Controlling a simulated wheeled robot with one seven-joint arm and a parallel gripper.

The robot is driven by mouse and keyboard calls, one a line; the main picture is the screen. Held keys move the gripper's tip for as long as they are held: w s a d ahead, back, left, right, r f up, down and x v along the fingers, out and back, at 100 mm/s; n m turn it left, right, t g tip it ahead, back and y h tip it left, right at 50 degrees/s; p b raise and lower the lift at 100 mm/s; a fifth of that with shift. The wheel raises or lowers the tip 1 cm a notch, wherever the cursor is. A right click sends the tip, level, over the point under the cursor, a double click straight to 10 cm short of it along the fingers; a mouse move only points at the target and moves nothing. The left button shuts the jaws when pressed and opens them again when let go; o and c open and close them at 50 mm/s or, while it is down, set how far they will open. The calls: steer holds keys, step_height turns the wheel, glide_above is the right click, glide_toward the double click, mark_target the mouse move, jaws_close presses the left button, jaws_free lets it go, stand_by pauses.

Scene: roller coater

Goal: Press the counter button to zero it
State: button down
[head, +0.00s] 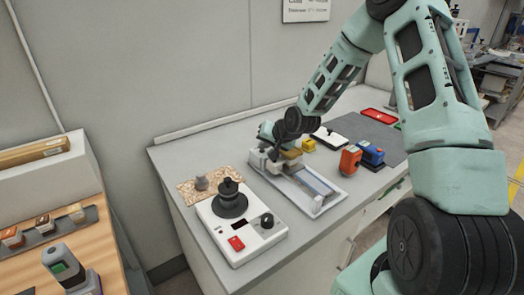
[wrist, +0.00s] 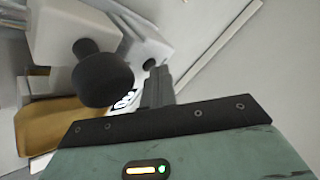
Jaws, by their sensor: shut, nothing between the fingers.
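The roller coater's pale housing (head: 258,160) stands at the far left end of a white tray on the bench. In the wrist view, the housing (wrist: 70,22) carries a round black knob (wrist: 103,80). A small dark panel with white marks (wrist: 128,101), perhaps the counter, shows partly between the knob and my gripper. My gripper (wrist: 158,88) is shut and empty, its fingers close beside this panel. I cannot tell whether they touch anything. The counter button is not clearly visible. In the head view, my wrist (head: 270,130) is over the housing and the fingers are hard to make out.
The white tray (head: 318,210) reaches towards the front edge. A white machine with a red switch (head: 236,243) and black knob stands at left. The wall (head: 200,60) is close behind the bench.

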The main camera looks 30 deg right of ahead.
steer(key=shift+r, duration=0.1)
steer(key=shift+r+p, duration=0.7)
steer(key=shift+r, duration=0.05)
step_height(320, 180, up, 5)
steer(key=p, duration=0.4)
stand_by(0.9)
